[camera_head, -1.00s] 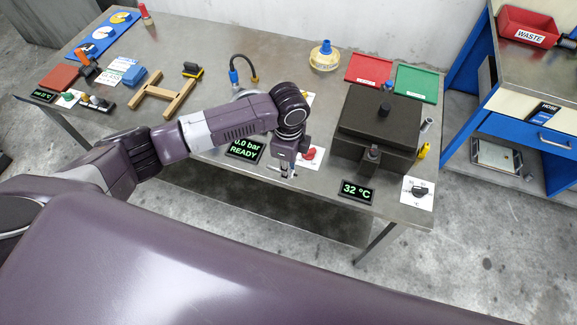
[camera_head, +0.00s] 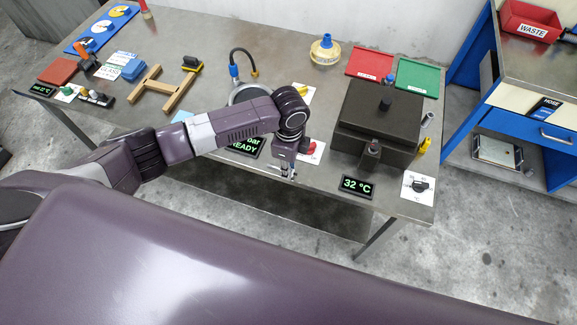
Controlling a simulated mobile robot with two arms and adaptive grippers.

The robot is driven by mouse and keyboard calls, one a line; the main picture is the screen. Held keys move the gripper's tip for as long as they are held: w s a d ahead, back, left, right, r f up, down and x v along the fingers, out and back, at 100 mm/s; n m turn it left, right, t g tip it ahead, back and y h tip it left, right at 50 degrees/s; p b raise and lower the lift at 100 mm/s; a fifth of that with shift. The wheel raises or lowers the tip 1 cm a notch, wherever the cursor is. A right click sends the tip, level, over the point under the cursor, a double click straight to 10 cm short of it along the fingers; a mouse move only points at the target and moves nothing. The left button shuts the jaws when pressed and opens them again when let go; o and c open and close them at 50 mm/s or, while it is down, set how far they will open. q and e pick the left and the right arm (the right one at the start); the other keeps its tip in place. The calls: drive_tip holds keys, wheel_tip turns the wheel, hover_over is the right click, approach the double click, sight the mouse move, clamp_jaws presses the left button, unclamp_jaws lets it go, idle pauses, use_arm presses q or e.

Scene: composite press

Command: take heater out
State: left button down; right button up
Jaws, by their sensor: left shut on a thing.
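A dark box (camera_head: 378,122) with a knobbed lid sits at the right of the metal bench; I cannot tell whether the heater is in it. A display (camera_head: 356,187) reading 32 °C and a white dial plate (camera_head: 419,187) are at its front. My left gripper (camera_head: 286,171) points down at the bench's front edge, left of the box and beside a red knob (camera_head: 311,147). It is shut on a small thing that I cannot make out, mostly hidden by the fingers. My right gripper is not in view.
My left arm partly covers a READY display (camera_head: 245,147) and a round metal part (camera_head: 247,93). Red (camera_head: 370,64) and green (camera_head: 417,79) trays lie behind the box. A wooden frame (camera_head: 168,90) lies at the left. A red WASTE bin (camera_head: 531,22) stands on the right bench.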

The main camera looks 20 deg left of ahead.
use_arm(q)
drive_tip(key=shift+f, duration=0.15)
drive_tip(key=shift+f+b, duration=0.45)
drive_tip(key=shift+f, duration=0.4)
drive_tip(key=shift+f, duration=0.1)
drive_tip(key=c, duration=1.7)
unclamp_jaws()
drive_tip(key=shift+r, duration=0.25)
wheel_tip(320, 180, up, 12)
drive_tip(key=shift+f, duration=0.2)
